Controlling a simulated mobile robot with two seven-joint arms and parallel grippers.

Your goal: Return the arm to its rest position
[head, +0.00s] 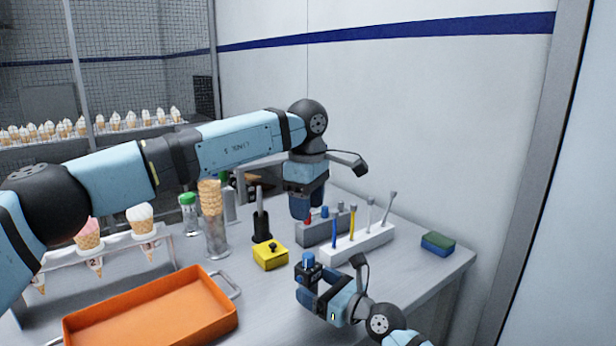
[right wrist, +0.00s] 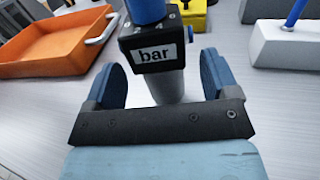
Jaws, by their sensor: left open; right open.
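My left gripper (head: 302,204) is open and points down at the back of the table, near a grey block (head: 318,231) with a red and a blue piece. What lies between its fingers is hidden. My right gripper (head: 312,288) is open low over the front of the table; its two blue fingers also show in the right wrist view (right wrist: 158,85). A black device labelled "bar" (right wrist: 152,52), with a blue top and a pale cylinder below, stands between or just beyond these fingers, with visible gaps. In the head view its blue and black top (head: 308,265) shows.
An orange tray (head: 150,312) lies at the front left. A yellow box (head: 270,256), a cone stack (head: 210,200) and a white holder with upright tools (head: 356,246) stand close by. A sponge (head: 438,244) lies near the right edge. A cone rack (head: 110,252) stands left.

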